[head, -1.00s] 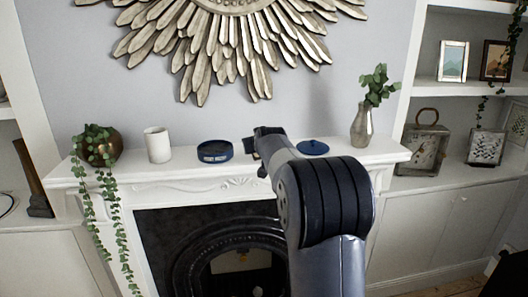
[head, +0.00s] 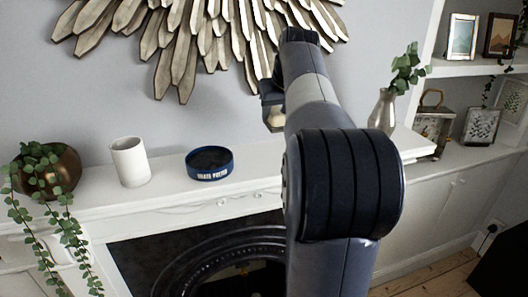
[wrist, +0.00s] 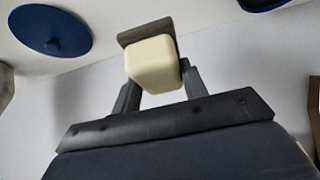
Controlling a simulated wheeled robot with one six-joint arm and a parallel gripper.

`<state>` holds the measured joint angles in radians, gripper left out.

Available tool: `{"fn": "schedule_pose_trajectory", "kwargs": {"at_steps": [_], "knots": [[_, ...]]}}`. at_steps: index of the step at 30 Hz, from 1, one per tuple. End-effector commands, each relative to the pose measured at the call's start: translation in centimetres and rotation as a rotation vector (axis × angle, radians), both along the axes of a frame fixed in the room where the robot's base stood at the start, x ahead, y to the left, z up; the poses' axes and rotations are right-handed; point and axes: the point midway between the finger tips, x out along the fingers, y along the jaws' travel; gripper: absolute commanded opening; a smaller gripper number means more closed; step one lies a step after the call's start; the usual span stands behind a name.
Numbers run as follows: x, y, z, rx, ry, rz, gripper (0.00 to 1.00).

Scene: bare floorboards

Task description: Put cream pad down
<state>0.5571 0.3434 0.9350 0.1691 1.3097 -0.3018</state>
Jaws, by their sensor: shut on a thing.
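The cream pad (wrist: 152,62) is a small pale block with rounded edges. My gripper (wrist: 155,75) is shut on it, with a finger on each side in the wrist view. In the head view my gripper (head: 271,103) is raised above the white mantelpiece (head: 165,190), and the pad's lower part (head: 276,117) shows below it. An open round blue tin (head: 209,163) with white lettering stands on the mantelpiece, left of my gripper. A flat blue lid with a knob (wrist: 50,30) lies on the mantelpiece in the wrist view; my arm hides it in the head view.
A white cup (head: 130,162) and a copper pot with a trailing plant (head: 62,172) stand left of the tin. A metal vase with leaves (head: 384,108) stands at the right. A sunburst ornament (head: 190,40) hangs close behind my gripper. Bare mantel lies around the tin.

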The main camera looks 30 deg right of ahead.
Motion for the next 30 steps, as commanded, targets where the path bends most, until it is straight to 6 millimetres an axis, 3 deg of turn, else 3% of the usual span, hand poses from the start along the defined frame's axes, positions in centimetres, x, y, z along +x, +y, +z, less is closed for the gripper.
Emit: {"fn": "schedule_pose_trajectory", "kwargs": {"at_steps": [13, 21, 30], "knots": [[-0.5, 0.0, -0.1, 0.004, 0.007, -0.001, 0.14], [-0.5, 0.0, -4.1, 0.005, 0.009, 0.000, 0.14], [-0.5, 0.0, -7.0, 0.004, 0.009, -0.001, 0.14]]}}
